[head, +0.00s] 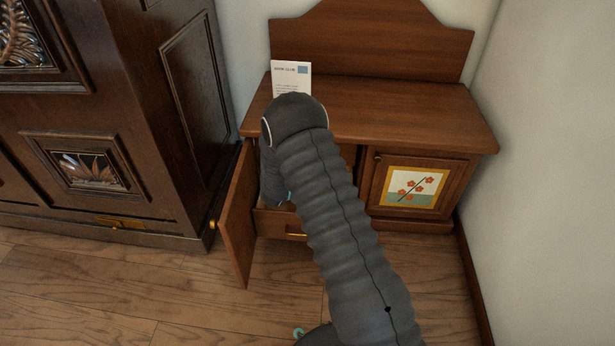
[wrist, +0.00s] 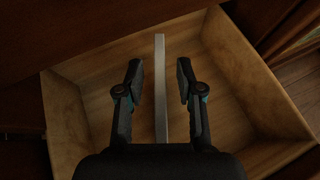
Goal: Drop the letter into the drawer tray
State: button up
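The wooden drawer tray (wrist: 70,120) lies below my gripper (wrist: 159,72) in the wrist view. Its front and left rim (head: 275,222) show low in the cabinet in the head view. My gripper is open, with one finger on each side of a thin pale strip (wrist: 160,90). The strip looks like the letter seen edge-on, and gaps show between it and both fingers. I cannot tell whether it rests on the tray floor. In the head view my arm hides most of the gripper and the tray's inside.
A white card with print (head: 291,70) stands on the cabinet top (head: 400,120). An open door (head: 238,220) stands left of the tray. A closed door with a flower picture (head: 415,188) is to the right. A dark armoire (head: 120,120) stands at left.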

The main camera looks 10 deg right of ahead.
jog(key=shift+s+a+r+p, duration=0.1)
jog(key=shift+a+r+p, duration=0.05)
jog(key=shift+r+p, duration=0.65)
jog(key=v, duration=1.1)
jog(key=s+d+r+m+g, duration=0.3)
jog(key=s+d+r+m, duration=0.4)
jog(key=r, duration=0.3)
jog(key=s+d+r+m+g, duration=0.35)
jog(key=s+r+m, duration=0.45)
jog(key=r, duration=0.3)
jog(key=s+a+r+m+t+y, duration=0.1)
jog(key=s+r+m+y, duration=0.1)
jog(key=s, duration=0.5)
jog(key=s+a+r+m+y, duration=0.2)
jog(key=s+r+m+y, duration=0.1)
jog(key=s+m, duration=0.3)
jog(key=s+a+r+m+t+y, duration=0.1)
jog(key=s+r+m, duration=0.3)
jog(key=s, duration=0.4)
jog(key=shift+s+a+r+m+t+y, duration=0.2)
jog(key=shift+s+a+m+t+y, duration=0.25)
jog(key=shift+a+y, duration=0.35)
jog(key=shift+w+d+r, duration=0.1)
